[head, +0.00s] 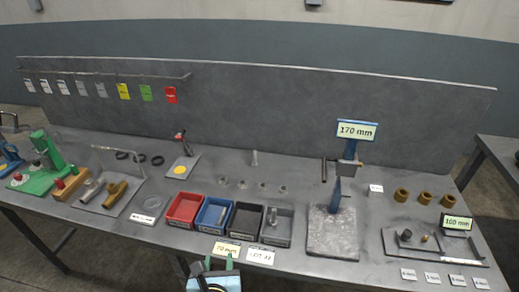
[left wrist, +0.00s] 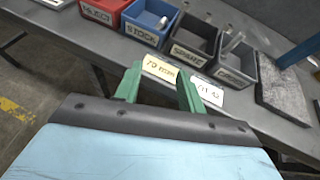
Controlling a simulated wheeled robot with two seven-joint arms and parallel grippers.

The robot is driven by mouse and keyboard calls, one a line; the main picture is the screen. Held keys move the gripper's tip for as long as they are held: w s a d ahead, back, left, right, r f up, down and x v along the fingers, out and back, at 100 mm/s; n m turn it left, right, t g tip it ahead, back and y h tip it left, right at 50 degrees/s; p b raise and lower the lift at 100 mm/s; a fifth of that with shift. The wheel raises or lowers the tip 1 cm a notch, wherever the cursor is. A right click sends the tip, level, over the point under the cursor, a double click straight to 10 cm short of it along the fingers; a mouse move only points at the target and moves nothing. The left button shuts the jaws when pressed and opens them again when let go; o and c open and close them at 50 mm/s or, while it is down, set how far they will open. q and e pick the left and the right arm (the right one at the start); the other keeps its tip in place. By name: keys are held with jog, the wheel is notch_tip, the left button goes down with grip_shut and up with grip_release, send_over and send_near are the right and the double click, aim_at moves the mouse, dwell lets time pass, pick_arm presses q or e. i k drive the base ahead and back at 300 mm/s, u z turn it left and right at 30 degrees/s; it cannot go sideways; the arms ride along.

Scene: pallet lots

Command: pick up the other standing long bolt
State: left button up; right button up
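One long grey bolt (head: 254,158) stands upright toward the back of the bench, behind a row of several short metal pieces (head: 242,184). A metal bolt-like piece (left wrist: 234,42) leans in the grey bin (left wrist: 238,64), and another (left wrist: 161,23) lies in the blue bin (left wrist: 146,34). My left gripper (head: 212,264) is at the bench's front edge, low in the head view, well in front of the standing bolt. In the left wrist view its green fingers (left wrist: 160,74) are apart with nothing between them. My right gripper is not in view.
Red (head: 184,210) and black (head: 246,220) bins join the blue and grey ones along the front. A "70 mm" card (head: 227,249) lies before them.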

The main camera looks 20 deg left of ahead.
aim_at(255, 164)
jog(key=i, duration=1.15)
